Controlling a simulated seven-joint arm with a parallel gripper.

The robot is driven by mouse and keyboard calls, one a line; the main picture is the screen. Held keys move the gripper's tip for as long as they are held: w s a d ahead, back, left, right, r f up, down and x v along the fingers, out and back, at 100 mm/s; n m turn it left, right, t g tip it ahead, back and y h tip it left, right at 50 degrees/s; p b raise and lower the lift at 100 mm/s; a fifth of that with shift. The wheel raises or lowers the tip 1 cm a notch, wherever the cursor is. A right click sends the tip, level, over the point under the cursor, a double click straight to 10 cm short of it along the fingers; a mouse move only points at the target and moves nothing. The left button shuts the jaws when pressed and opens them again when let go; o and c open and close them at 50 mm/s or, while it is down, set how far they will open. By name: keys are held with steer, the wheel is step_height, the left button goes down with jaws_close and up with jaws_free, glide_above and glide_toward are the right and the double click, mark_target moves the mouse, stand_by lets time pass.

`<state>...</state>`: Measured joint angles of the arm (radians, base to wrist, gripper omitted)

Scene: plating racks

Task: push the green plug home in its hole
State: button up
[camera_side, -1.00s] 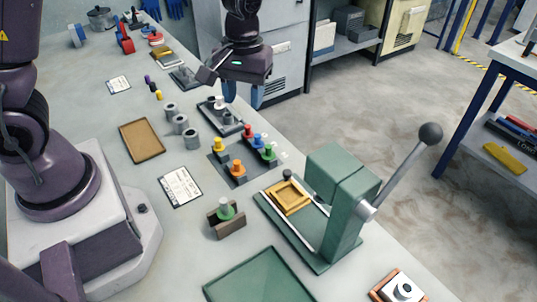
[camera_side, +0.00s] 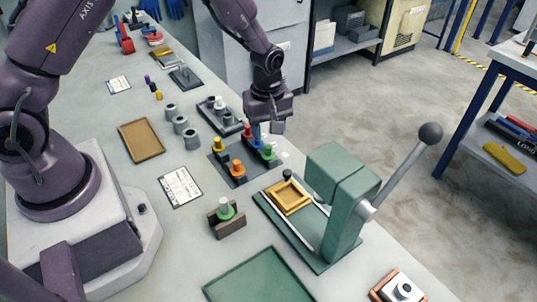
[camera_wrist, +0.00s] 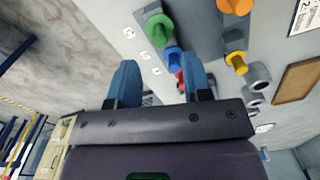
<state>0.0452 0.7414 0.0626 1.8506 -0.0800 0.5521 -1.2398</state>
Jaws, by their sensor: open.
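The green plug (camera_side: 268,152) stands at the near right end of the grey rack (camera_side: 238,180), next to a blue plug. It also shows in the wrist view (camera_wrist: 160,27), above the blue plug (camera_wrist: 170,58); I cannot tell how deep it sits in its hole. My gripper (camera_side: 265,132) hangs just above the rack's far right side, over the red and blue plugs, with its jaws open. In the wrist view my gripper's blue fingers (camera_wrist: 160,72) stand apart and hold nothing. The fingers partly hide the red plug (camera_wrist: 181,82) and the rack behind.
A green lever press (camera_side: 338,190) stands close on the right. A brown block (camera_side: 228,227) with a green-flanged piece (camera_side: 225,211) sits nearer. A second rack lies behind.

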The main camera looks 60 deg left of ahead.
mark_target(268, 146)
steer(key=shift+s+d+f, duration=0.1)
steer(key=shift+d+f, duration=0.05)
steer(key=shift+f, duration=1.25)
steer(key=shift+d+f, duration=0.15)
steer(key=shift+f, duration=1.2)
steer(key=c, duration=0.6)
